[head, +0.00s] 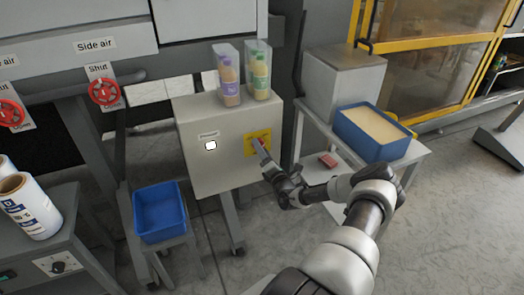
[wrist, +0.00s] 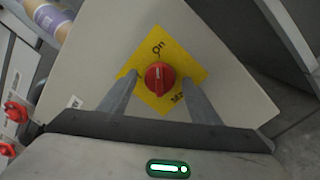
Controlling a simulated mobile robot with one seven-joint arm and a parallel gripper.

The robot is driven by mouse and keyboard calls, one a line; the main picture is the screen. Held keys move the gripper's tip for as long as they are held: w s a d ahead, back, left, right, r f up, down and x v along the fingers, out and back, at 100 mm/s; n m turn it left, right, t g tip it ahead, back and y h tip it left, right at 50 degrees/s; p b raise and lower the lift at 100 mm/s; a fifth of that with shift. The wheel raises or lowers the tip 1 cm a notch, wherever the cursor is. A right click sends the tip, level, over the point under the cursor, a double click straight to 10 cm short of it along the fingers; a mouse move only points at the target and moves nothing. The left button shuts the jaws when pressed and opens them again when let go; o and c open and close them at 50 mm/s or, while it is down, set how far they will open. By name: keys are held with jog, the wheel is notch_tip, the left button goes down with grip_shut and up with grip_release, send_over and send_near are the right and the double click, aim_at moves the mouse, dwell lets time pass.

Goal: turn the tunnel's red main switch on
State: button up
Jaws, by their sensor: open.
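The red main switch (wrist: 159,78) is a round red knob on a yellow plate (wrist: 185,58) marked "On". The plate is on the front of a beige cabinet (head: 195,165); it also shows in the head view (head: 263,136), where my gripper partly covers the knob. My gripper (wrist: 155,88) is open, with one finger on each side of the red knob in the wrist view. I cannot tell whether the fingers touch it. The knob's grip bar appears to point toward the "On" mark.
Two clear boxes of bottles (head: 228,75) stand on the cabinet. A blue bin (head: 158,226) is at its lower left. A side table on the right holds a blue tray (head: 365,148). Red valve wheels (head: 104,92) are at the left.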

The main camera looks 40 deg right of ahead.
jog(key=p+v, duration=0.2)
jog(key=v, duration=1.5)
jog(key=shift+s, duration=0.1)
